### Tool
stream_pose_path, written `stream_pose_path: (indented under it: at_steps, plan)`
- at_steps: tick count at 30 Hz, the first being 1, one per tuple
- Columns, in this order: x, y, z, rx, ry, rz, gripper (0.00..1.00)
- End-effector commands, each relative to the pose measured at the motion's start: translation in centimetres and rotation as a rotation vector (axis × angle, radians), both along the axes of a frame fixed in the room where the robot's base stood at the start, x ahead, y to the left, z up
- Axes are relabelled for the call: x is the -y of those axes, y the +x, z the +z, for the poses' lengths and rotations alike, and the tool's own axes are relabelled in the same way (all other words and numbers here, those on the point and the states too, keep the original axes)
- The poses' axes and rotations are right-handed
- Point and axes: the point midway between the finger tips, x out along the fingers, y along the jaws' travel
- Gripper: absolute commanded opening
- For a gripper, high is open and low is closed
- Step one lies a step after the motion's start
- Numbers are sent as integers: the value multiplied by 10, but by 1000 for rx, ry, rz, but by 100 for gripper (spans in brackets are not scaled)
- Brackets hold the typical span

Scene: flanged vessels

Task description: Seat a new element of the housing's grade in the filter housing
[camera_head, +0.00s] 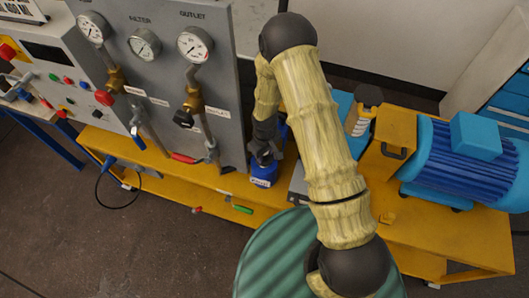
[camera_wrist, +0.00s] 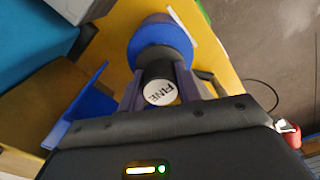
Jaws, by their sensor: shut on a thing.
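My gripper (camera_wrist: 160,88) is shut on a dark cylindrical piece (camera_wrist: 158,71), whose round white end face (camera_wrist: 160,93) appears to read "FINE". Beyond the fingers is a round blue part (camera_wrist: 162,43) with a brownish end; I cannot tell whether it belongs to the held piece or is separate. In the head view my gripper (camera_head: 264,155) points down over the yellow bench, at a blue object with a white label (camera_head: 262,180). The label is too small to read. My arm and gripper hide much of this spot. I cannot identify the filter housing's opening for certain.
A grey gauge panel (camera_head: 160,75) with pipes stands left of my gripper. A blue motor (camera_head: 465,160) sits right on the yellow bench (camera_head: 455,235). A green ribbed drum (camera_head: 270,255) stands in front. A blue upright wall (camera_wrist: 75,105) is beside my gripper in the wrist view.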

Motion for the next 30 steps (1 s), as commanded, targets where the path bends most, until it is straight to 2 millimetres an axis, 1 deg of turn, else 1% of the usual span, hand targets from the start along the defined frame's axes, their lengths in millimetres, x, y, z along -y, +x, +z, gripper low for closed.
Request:
stream_pose_path:
  at_steps: [5, 8, 11, 14, 24, 27, 30]
  plan:
    - [0, 0, -5, 0, 0, 0, 6]
    - [0, 0, -3, 1, 1, 0, 6]
    - [0, 0, 3, 1, 1, 0, 6]
    - [0, 1, 17, 1, 0, 0, 6]
    - [-1, 0, 89, 1, 0, 3, 6]
    - [-1, 0, 102, 0, 0, 4, 6]
    - [-1, 0, 108, 0, 0, 4, 6]
